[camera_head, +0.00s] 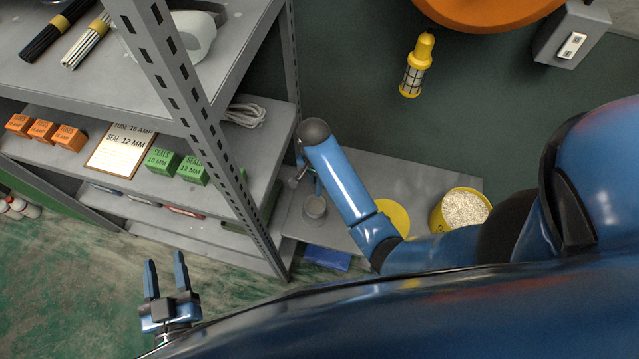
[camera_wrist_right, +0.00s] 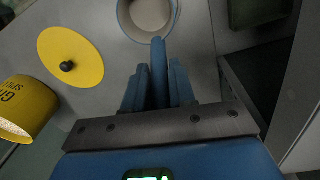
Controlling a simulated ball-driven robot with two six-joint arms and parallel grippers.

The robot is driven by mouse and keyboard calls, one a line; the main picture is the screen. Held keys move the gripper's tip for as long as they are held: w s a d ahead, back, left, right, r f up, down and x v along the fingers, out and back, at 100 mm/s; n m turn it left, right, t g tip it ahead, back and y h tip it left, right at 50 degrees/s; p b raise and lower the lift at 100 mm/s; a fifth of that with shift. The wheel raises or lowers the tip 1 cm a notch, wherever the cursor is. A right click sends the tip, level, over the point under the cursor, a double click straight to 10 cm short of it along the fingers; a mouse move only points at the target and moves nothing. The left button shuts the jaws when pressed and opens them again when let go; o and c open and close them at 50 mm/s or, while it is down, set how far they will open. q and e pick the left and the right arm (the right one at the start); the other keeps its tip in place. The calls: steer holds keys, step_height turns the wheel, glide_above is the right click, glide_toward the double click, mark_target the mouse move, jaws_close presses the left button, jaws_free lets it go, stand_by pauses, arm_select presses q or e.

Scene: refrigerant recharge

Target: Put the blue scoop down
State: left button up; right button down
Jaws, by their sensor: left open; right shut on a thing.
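My right gripper (camera_wrist_right: 158,68) is shut on the blue handle of the scoop (camera_wrist_right: 159,50), which stands between its fingers in the right wrist view. At the handle's far end is a round cup shape (camera_wrist_right: 147,14) with a bluish rim and pale inside, cut off by the top edge. I cannot tell whether it is the scoop's bowl or a separate cup. In the head view a grey cup (camera_head: 315,208) shows just below my right gripper, above or on the grey bench (camera_head: 362,172). My left gripper (camera_head: 165,263) is open and empty, low over the green floor.
A yellow lid with a black knob (camera_wrist_right: 68,66) lies on the bench beside a yellow bucket of pale granules (camera_head: 465,208). A grey shelf unit (camera_head: 262,165) stands close left of my right gripper. A blue flat thing (camera_head: 326,258) lies at the bench's near edge.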

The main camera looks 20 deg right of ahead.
mark_target(319, 185)
step_height(319, 185, down, 3)
steer(key=shift+w+f, duration=0.1)
steer(key=shift+f, duration=0.25)
steer(key=shift+f, duration=0.2)
steer(key=c, duration=0.9)
jaws_free()
steer(key=shift+c, duration=0.2)
steer(key=shift+r, duration=0.1)
